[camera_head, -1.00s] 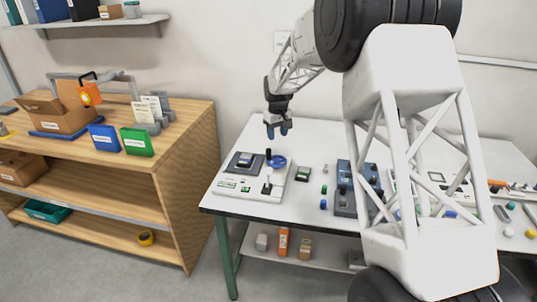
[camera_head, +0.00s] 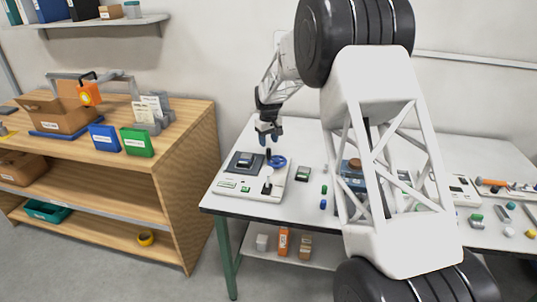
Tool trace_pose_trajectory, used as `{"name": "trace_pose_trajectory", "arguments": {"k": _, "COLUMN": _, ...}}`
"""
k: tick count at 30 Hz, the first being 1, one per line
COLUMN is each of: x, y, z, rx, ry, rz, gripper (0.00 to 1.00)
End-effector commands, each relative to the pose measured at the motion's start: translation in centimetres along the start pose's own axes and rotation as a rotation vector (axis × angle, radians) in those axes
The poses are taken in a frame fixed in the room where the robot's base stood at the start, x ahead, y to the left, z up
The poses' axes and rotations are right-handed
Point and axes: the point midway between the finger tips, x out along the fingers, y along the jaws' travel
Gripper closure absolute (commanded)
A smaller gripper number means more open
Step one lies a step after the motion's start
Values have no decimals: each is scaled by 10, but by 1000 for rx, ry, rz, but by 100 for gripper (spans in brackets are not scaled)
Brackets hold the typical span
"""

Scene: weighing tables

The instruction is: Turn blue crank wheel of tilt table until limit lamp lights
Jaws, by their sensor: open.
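The blue crank wheel (camera_head: 277,161) sits on the white tilt table unit (camera_head: 233,191) at the left end of the white table. A dark upright handle (camera_head: 269,154) stands at the wheel's left rim. My gripper (camera_head: 269,140) is open, points down and hangs just above the handle and wheel. The picture is too small to tell whether its fingers touch the handle. A dark tilt plate (camera_head: 242,164) with a small block on it lies left of the wheel. I cannot make out which mark is the limit lamp or whether it is lit.
My arm's white links cover the middle of the white table (camera_head: 308,215). A small green-topped device (camera_head: 304,172) and small green and blue pieces stand right of the unit. A wooden shelf bench (camera_head: 185,120) stands to the left, with a blue box (camera_head: 104,138) and a green box (camera_head: 137,142).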

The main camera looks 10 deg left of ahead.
Motion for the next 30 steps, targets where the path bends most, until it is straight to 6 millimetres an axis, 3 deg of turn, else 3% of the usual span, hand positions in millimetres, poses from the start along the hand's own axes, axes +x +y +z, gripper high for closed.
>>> {"name": "trace_pose_trajectory", "arguments": {"k": 15, "x": 57, "y": 0, "z": 0, "rx": 0, "ry": 0, "rz": 0, "gripper": 51}}
{"name": "trace_pose_trajectory", "arguments": {"k": 30, "x": 68, "y": 0, "z": 0, "rx": 0, "ry": 0, "rz": 0, "gripper": 51}}
